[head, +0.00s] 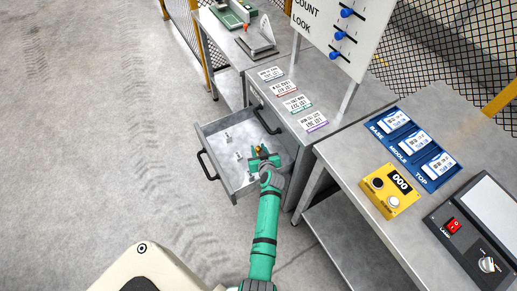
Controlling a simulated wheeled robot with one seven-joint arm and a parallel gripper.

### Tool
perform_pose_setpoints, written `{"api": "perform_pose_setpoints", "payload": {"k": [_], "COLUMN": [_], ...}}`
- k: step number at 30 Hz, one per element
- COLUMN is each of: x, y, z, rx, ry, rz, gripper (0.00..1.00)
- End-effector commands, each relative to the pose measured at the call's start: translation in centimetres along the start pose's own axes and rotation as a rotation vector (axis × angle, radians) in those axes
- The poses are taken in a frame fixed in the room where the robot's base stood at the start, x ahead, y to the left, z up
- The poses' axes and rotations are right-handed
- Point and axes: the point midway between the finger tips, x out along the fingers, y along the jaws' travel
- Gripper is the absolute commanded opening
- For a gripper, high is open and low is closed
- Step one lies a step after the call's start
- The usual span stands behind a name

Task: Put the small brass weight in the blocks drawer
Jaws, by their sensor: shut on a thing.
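An open grey metal drawer (217,169) juts out to the left from the cabinet, with a dark handle on its front. I cannot read a label that says whether it is the blocks drawer. My gripper (261,154) is over the right part of this drawer, shut on a small brass-coloured piece (259,148) that looks like the brass weight. The jaws hide most of it. I cannot tell whether the weight touches the drawer floor. A few small grey pieces (239,156) are in the drawer, too small to make out.
Several printed cards (283,88) lie on the cabinet top. A bench at the right holds a blue card rack (413,146), a yellow counter box (390,191) and a black lamp panel (480,230). A white board (335,30) with blue knobs stands behind. The floor at left is clear.

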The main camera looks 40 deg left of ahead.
Motion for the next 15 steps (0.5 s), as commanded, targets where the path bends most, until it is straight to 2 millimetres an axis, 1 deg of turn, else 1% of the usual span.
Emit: {"api": "perform_pose_setpoints", "payload": {"k": [5,6,7,8,15], "x": [0.1,0.1,0.1,0.1,0.09], "y": [0.12,0.09,0.09,0.09,-0.01], "z": [0.09,0.18,0.18,0.18,0.17], "rx": [0.001,0.001,0.001,0.001,0.0], "ry": [0.002,0.0,0.0,0.0,0.0], "rz": [0.002,0.002,0.002,0.002,0.0], "gripper": [0.0,0.38,0.45,0.47,0.47]}}
